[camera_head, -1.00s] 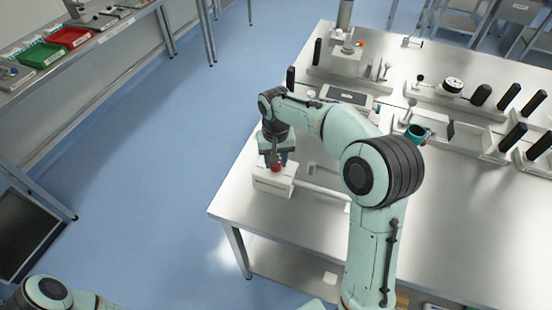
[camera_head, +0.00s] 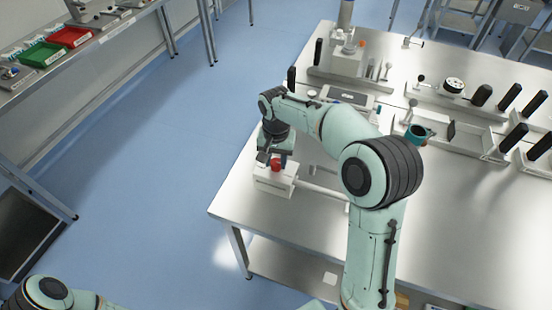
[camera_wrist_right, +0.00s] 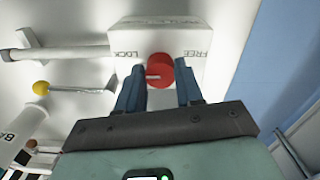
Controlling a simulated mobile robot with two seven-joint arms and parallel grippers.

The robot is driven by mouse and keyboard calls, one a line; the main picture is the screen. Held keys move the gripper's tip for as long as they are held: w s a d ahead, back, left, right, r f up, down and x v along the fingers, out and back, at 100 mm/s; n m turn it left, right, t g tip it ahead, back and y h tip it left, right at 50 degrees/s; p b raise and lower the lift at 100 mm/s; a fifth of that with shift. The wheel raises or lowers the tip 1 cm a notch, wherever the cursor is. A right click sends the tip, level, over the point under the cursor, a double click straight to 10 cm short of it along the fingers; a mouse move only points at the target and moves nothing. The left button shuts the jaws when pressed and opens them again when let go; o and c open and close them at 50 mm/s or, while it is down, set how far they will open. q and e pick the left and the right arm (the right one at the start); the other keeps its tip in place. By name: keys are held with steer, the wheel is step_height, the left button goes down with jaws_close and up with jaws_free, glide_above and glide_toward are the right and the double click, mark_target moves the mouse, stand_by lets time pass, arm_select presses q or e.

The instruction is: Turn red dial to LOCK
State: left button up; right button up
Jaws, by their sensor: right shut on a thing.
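The red dial (camera_head: 276,165) sits on a white block (camera_head: 273,182) near the left edge of the steel table. In the wrist view the dial (camera_wrist_right: 160,70) lies between the two blue fingers of my right gripper (camera_wrist_right: 160,88), which is shut on it. The white block (camera_wrist_right: 175,43) has LOCK printed left of the dial and FREE right of it. A pale mark on the dial points left, toward the LOCK side. In the head view my right gripper (camera_head: 277,160) is over the block, partly hiding the dial. My left gripper is out of view.
A white rod (camera_head: 322,192) runs right from the block, below my right arm. A dark flat panel (camera_head: 347,96) and white holders with black handles (camera_head: 480,96) stand farther back. In the wrist view a yellow-tipped rod (camera_wrist_right: 40,87) lies left.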

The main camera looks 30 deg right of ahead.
mark_target(276, 163)
steer(key=o, duration=1)
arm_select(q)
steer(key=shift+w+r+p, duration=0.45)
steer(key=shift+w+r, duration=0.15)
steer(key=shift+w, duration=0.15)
arm_select(e)
step_height(276, 163, up, 13)
steer(key=shift+r, duration=0.2)
